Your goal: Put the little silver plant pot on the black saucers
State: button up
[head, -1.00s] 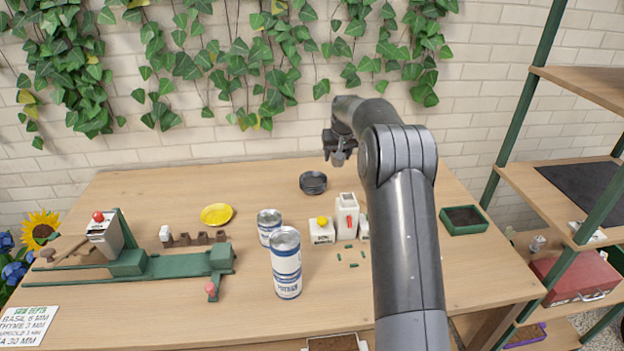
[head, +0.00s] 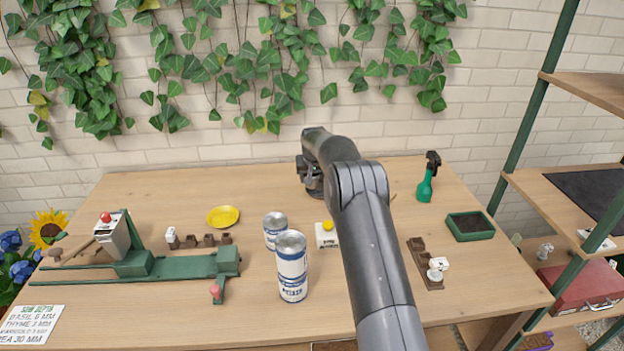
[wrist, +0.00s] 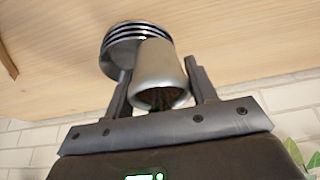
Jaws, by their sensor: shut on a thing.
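The silver plant pot (wrist: 160,70) is between the two fingers of my gripper (wrist: 160,82) in the wrist view, and the gripper is shut on it. Its open rim faces the camera and the inside looks dark brown. The stack of black saucers (wrist: 122,42) shows right by the pot's base, partly covered by it. I cannot tell whether pot and saucers touch. In the head view my gripper (head: 312,178) is low over the back middle of the table, and it hides the pot and most of the saucers.
A yellow dish (head: 223,216) and a green seeding rig (head: 150,264) are further left. A green spray bottle (head: 427,180) and green tray (head: 470,226) stand at right.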

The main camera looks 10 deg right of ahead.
jog(key=shift+f, duration=0.3)
jog(key=shift+f, duration=0.2)
jog(key=o, duration=1)
jog(key=shift+o, duration=0.2)
jog(key=shift+r, duration=0.1)
